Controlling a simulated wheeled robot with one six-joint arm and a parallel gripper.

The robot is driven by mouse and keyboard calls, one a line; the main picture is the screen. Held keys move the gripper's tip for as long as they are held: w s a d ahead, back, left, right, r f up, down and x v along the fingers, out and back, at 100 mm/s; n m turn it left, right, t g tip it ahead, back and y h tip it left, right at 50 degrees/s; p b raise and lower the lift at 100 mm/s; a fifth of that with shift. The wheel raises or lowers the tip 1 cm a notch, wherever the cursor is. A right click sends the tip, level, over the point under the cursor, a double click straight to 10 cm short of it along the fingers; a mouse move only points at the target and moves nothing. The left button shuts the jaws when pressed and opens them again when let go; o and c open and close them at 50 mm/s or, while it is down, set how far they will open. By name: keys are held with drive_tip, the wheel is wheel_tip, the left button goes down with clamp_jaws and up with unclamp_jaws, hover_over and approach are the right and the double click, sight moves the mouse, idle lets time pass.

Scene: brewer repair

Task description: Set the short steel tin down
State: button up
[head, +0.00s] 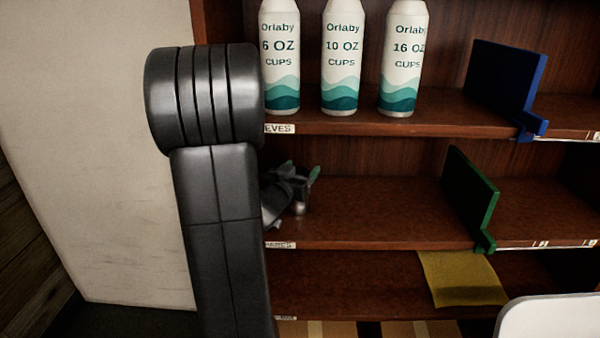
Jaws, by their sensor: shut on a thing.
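My gripper (302,172) shows just right of my dark arm, at the middle shelf (375,205). It is small in view and partly hidden by the arm. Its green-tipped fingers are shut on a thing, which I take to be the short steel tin. The tin cannot be made out clearly. A small shiny grey shape shows just below the fingers, but I cannot tell whether it is the tin or part of my gripper. Whether anything touches the shelf board is also unclear.
Three white cup-sleeve bottles (341,60) stand on the upper shelf. A blue divider (507,85) and a green divider (473,200) stand further right. A yellow sheet (460,278) hangs at the lower shelf. The middle shelf is clear between my gripper and the green divider.

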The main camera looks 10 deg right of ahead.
drive_tip(key=o, duration=1.1)
drive_tip(key=shift+f, duration=0.15)
drive_tip(key=o, duration=0.5)
drive_tip(key=shift+s+r, duration=0.1)
drive_tip(key=shift+r, duration=0.2)
drive_tip(key=v, duration=1.2)
